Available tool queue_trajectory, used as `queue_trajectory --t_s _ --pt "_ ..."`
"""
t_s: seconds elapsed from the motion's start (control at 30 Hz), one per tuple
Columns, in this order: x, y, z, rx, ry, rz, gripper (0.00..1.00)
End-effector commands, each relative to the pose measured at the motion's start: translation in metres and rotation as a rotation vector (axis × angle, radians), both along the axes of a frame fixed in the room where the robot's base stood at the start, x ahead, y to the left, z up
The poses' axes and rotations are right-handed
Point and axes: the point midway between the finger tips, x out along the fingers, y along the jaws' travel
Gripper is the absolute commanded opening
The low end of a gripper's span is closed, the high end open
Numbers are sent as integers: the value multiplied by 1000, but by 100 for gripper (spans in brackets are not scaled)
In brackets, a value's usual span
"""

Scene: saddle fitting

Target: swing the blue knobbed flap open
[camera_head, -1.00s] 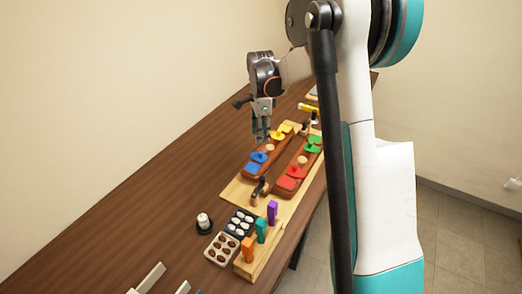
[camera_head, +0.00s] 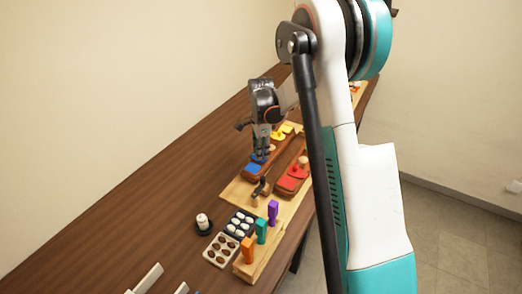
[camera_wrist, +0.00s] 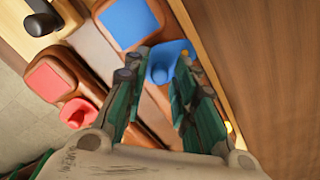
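The blue knobbed flap (camera_wrist: 172,56) lies on a wooden board in the wrist view, next to a flat blue square (camera_wrist: 128,20). The square also shows in the head view (camera_head: 254,167). My gripper (camera_head: 260,156) points down over the flap, and its fingers mostly hide the flap there. In the wrist view my gripper (camera_wrist: 160,72) has its two fingers apart, one on each side of the blue flap. I see nothing clamped between them. Whether the fingertips touch the flap, I cannot tell.
A parallel board holds a red square (camera_wrist: 50,88) and a red knobbed flap (camera_wrist: 78,112). A yellow flap (camera_head: 281,132) lies behind my gripper. A dark handle (camera_head: 260,187) stands in front. Colored pegs (camera_head: 261,231) and egg-like trays (camera_head: 222,249) stand nearer. The table's left side is clear.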

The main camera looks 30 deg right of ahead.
Motion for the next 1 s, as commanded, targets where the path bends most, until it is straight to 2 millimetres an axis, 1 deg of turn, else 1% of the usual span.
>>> queue_trajectory --t_s 0.03,0.07,0.37,0.57,0.77,1.0 --pt "0 0 0 0 0 0 6" --pt "0 0 0 0 0 0 0" --pt "0 0 0 0 0 7 0" --pt "1 -2 0 0 0 62 0" --pt "4 -5 -1 0 0 191 0" --pt "10 -10 0 0 0 412 0"
